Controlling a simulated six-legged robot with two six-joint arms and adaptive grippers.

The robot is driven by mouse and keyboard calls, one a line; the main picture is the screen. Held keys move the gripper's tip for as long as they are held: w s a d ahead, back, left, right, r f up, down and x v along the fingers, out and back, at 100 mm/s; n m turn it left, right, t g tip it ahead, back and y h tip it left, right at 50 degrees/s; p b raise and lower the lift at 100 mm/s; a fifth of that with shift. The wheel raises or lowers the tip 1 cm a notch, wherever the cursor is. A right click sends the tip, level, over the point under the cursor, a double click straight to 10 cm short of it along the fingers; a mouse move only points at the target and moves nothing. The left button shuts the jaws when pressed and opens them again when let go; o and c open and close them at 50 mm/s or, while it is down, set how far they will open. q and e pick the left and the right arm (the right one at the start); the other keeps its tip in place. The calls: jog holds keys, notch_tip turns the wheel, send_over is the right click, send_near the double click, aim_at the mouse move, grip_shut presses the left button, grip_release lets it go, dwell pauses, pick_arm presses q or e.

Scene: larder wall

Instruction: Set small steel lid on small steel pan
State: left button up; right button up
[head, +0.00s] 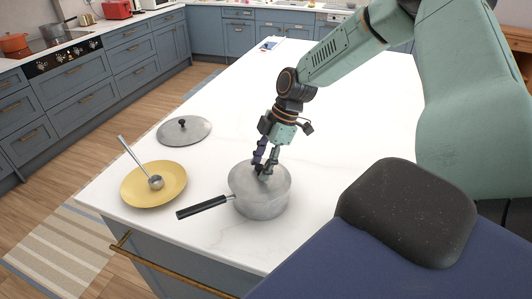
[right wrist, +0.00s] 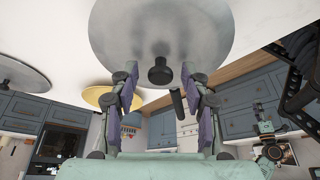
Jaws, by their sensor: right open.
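The small steel pan (head: 262,205) stands upright on the white counter, its black handle (head: 202,207) pointing left. The small steel lid (head: 245,180) lies on top of the pan, apparently flat and covering its mouth. In the right wrist view the lid (right wrist: 125,35) fills the top, with its black knob (right wrist: 161,74) showing. My right gripper (head: 262,172) reaches down over the lid's middle. Its fingers (right wrist: 162,78) are open, one on each side of the knob, with gaps between. The fingers partly hide the knob in the head view. My left gripper does not show in the head view.
A larger steel lid (head: 184,131) with a black knob lies at the left. A yellow plate (head: 150,194) with a steel ladle (head: 156,182) on it is near the counter's left edge. The white counter (head: 235,100) behind the pan is mostly clear.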

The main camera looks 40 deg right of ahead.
jog(key=shift+r+p, duration=0.3)
jog(key=shift+r, duration=0.2)
jog(key=p+v, duration=0.2)
jog(key=v, duration=1)
jog(key=shift+s, duration=0.1)
